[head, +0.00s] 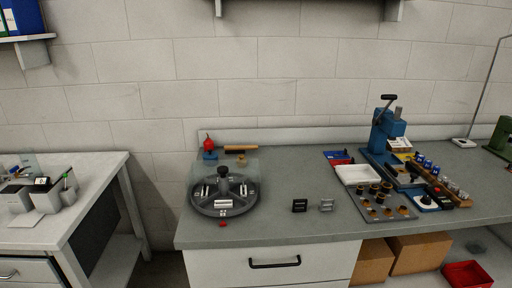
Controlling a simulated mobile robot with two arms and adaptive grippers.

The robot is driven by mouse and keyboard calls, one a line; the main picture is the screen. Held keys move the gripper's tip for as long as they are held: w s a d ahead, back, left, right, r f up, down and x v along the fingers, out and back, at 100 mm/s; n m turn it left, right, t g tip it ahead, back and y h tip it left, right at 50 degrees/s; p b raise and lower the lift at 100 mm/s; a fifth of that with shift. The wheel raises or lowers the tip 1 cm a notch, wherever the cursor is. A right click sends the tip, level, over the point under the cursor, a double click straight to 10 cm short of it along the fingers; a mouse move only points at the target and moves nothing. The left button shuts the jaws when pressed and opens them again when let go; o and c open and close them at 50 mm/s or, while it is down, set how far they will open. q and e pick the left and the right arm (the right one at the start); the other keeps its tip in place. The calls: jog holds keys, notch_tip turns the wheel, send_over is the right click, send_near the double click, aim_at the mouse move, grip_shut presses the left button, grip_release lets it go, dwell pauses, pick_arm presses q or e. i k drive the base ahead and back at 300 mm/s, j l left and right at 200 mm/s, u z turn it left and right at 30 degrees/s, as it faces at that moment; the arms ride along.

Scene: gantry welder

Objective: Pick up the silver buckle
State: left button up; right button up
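A small silver-grey buckle (326,205) stands on the grey workbench (270,231) near its front edge, above the drawer. A similar black buckle (299,205) is just to its left, with a small gap between them. Both are small in the head view, so fine detail cannot be told. Neither of my grippers shows in this view.
A round dark turntable (250,205) with a central knob is left of the buckles. To the right are a tray of brass parts (358,207), a white tray (357,174) and a blue press (381,135). The bench is clear behind the buckles.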

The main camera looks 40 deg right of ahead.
aim_at(333, 199)
jog(key=z, duration=1.8)
